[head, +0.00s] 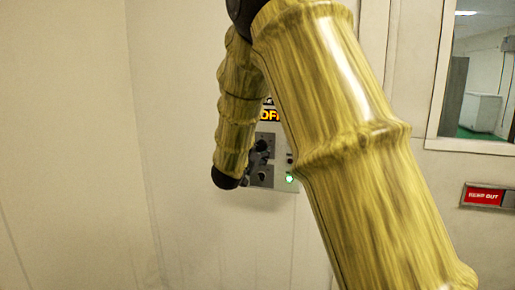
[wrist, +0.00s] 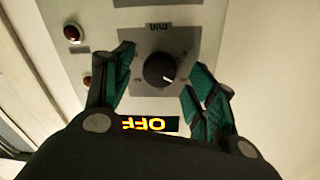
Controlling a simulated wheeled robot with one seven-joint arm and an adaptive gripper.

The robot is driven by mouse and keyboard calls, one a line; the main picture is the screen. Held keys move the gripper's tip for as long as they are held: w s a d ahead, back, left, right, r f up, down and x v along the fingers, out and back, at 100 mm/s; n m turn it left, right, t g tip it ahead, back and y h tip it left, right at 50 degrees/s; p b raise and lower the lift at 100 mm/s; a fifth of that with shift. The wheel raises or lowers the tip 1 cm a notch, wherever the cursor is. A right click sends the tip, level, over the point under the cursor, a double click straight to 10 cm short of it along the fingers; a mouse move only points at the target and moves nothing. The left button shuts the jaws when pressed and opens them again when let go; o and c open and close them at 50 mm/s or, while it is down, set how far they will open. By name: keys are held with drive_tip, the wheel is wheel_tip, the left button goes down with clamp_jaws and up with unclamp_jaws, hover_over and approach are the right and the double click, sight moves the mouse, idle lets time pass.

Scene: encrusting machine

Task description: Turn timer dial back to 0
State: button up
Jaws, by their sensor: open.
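In the wrist view, the timer dial (wrist: 159,69) is a round black knob on a grey square plate with a "min" label, shown upside down. A white pointer mark shows at the knob's right side. My gripper (wrist: 163,62) is open, with one green-padded finger on each side of the knob. A gap shows between each finger and the knob, and I cannot tell the depth between them. In the head view, the control panel (head: 267,178) is partly hidden behind my arm, and the dial cannot be made out clearly there.
A lit "OFF" display (wrist: 150,123) sits beside the dial plate. Red indicators (wrist: 72,33) lie at the panel's left in the wrist view. The head view shows a green light (head: 290,180), a red sign (head: 484,196) and a window (head: 482,85) at right.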

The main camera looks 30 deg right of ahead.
drive_tip(key=shift+w+d, duration=0.3)
drive_tip(key=shift+d, duration=0.15)
drive_tip(key=c, duration=1)
drive_tip(key=shift+c, duration=0.2)
